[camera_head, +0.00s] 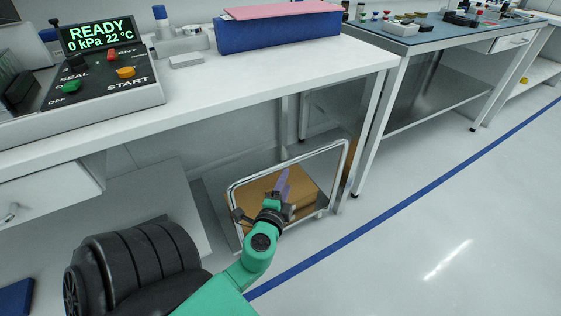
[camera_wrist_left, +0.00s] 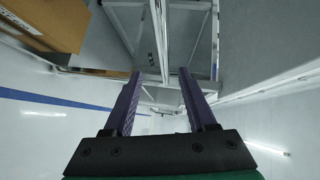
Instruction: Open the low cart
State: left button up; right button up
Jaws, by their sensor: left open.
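The low cart stands under the white bench, with a silver tubular handle (camera_head: 293,161) and a cardboard box (camera_head: 305,184) on it. My left gripper (camera_head: 284,180), with purple fingers, is in front of the cart, overlapping the handle frame and box in the head view. In the left wrist view, the gripper (camera_wrist_left: 160,74) is open with nothing seen held between its fingers. A light metal bar (camera_wrist_left: 158,35) runs beyond the gap between the fingertips; I cannot tell whether it touches them. The box also shows at upper left (camera_wrist_left: 45,22). My right gripper is not in view.
The white bench (camera_head: 225,99) overhangs the cart, with a control panel (camera_head: 100,78) and a blue box (camera_head: 275,33) on top. A bench leg (camera_head: 372,135) stands right of the cart. Open floor (camera_head: 440,220) with a blue line lies to the right.

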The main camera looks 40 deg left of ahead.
aim_at(295, 162)
pick_arm(q)
jog(key=x, duration=1.1)
jog(key=shift+w+r, duration=0.2)
jog(key=shift+w, duration=0.3)
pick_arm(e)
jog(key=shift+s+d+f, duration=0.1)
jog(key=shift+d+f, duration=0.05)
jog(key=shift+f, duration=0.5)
pick_arm(q)
jog(key=shift+d, duration=0.1)
grip_shut()
